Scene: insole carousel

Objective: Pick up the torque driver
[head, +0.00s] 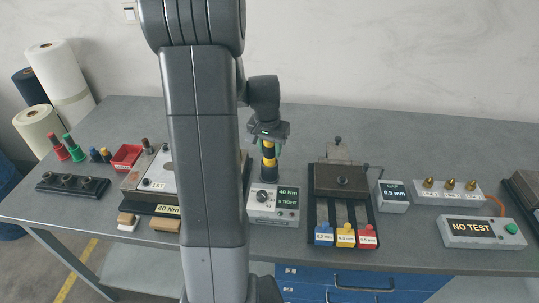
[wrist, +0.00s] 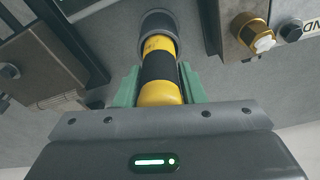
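The torque driver (head: 268,158) is a yellow and black banded cylinder. It stands upright at the back of the grey 40 Nm box (head: 272,205). In the wrist view the driver (wrist: 160,72) lies between the two green fingers, and its far end is in a dark grey ring (wrist: 158,22). My gripper (head: 268,146) is above the box, around the upper part of the driver. In the wrist view my gripper (wrist: 160,80) has a finger close against each side of the driver and appears shut on it. The driver's top is hidden by the gripper.
To the right stand a dark fixture (head: 341,178) with blue, yellow and red tabs, a white 0.5 mm box (head: 391,197) and the NO TEST box (head: 482,232). A plate fixture (head: 150,180) and red bin (head: 126,157) are left. My arm hides part of the table.

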